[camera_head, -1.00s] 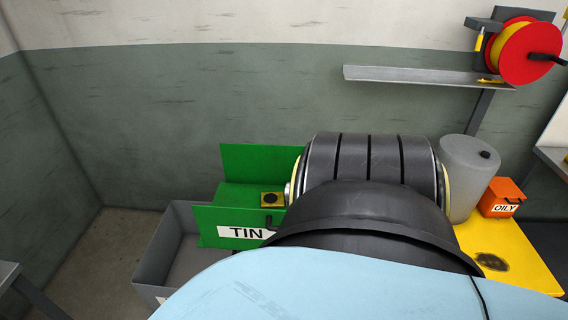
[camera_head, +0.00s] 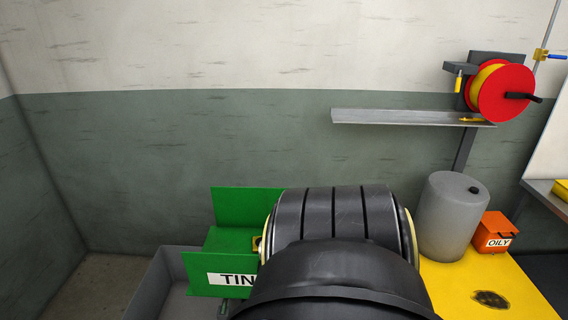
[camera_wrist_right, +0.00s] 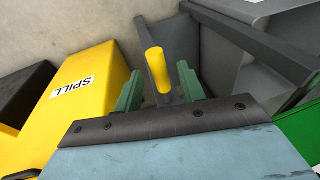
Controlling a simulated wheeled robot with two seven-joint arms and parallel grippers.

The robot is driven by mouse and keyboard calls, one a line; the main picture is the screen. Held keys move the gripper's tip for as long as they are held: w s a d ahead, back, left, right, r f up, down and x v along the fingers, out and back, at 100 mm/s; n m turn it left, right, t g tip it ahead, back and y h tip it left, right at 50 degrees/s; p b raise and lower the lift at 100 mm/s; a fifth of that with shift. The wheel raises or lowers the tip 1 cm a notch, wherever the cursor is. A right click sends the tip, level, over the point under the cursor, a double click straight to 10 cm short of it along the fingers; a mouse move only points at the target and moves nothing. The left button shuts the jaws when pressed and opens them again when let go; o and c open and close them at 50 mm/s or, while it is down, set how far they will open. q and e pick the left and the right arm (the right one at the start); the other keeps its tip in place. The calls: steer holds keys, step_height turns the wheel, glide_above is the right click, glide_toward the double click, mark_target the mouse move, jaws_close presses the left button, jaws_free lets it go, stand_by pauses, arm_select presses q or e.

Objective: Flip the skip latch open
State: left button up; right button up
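In the right wrist view, the two green fingers of my right gripper (camera_wrist_right: 161,74) are spread apart. A yellow cylindrical handle (camera_wrist_right: 157,66) on a grey bar shows between them, with a gap on each side. I cannot tell whether it is level with the fingertips or beyond them. It may be the skip latch, but no label shows this. In the head view, a green skip marked TIN (camera_head: 205,273) stands left of my dark arm, which hides its right part. A small yellow piece (camera_head: 257,243) shows at the arm's edge. My left gripper is not in view.
A grey open bin (camera_head: 151,283) stands at lower left. An orange OILY box (camera_head: 494,229) and grey drum (camera_head: 449,212) stand by a yellow surface on the right. A wall shelf (camera_head: 400,118) is above. A yellow SPILL box (camera_wrist_right: 90,105) is at left in the wrist view.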

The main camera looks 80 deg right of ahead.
steer(key=p+v, duration=1)
steer(key=v, duration=0.3)
steer(key=shift+p, duration=0.4)
steer(key=shift+s+r, duration=0.1)
steer(key=shift+r, duration=0.1)
steer(key=a+f+n+g+y+b, duration=0.1)
steer(key=a+f+n+b, duration=1.6)
steer(key=a+f, duration=0.8)
steer(key=shift+s+a+n, duration=0.45)
steer(key=shift+a+n, duration=0.05)
steer(key=shift+n, duration=0.6)
